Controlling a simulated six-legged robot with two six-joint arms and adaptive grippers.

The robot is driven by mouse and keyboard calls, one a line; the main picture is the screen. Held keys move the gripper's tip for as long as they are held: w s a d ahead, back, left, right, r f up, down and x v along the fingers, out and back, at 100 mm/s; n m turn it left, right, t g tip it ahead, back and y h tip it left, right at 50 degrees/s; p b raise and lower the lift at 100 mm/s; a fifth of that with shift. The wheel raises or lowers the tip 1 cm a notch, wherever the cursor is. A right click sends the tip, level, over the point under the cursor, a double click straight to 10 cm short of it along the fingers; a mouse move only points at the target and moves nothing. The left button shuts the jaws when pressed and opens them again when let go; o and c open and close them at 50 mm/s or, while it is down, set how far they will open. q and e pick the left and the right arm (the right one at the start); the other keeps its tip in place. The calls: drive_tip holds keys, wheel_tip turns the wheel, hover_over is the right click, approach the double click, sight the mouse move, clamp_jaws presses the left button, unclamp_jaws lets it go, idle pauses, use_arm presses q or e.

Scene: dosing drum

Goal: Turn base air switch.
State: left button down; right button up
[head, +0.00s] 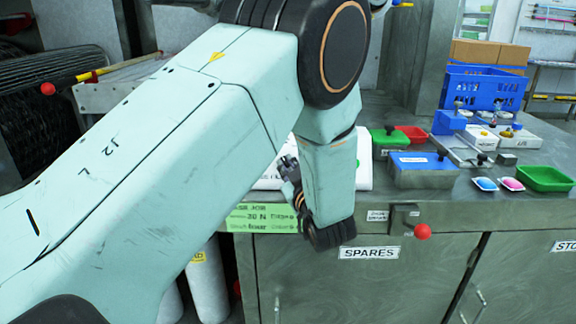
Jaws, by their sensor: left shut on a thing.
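A dark switch block (404,216) sits on the front edge of the steel bench, with a red ball knob (422,231) at its lower right. A small white label (377,215) is left of it, too small to read surely. It may be the base air switch. My left gripper (288,168) is partly hidden by its own wrist, in front of a white object on the bench. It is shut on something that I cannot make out. It is left of the red knob and apart from it. My right gripper is not in view.
A blue-lidded box (422,170), a green tray (545,179) and two small dishes (498,184) stand on the bench (470,207). A blue crate (484,88) is behind. Cabinet doors marked SPARES (369,252) are below. My left arm hides much of the left side.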

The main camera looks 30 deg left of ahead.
use_arm(q)
drive_tip(key=shift+r, duration=0.1)
drive_tip(key=c, duration=1.4)
unclamp_jaws()
wheel_tip(320, 180, up, 10)
drive_tip(key=shift+f, duration=0.1)
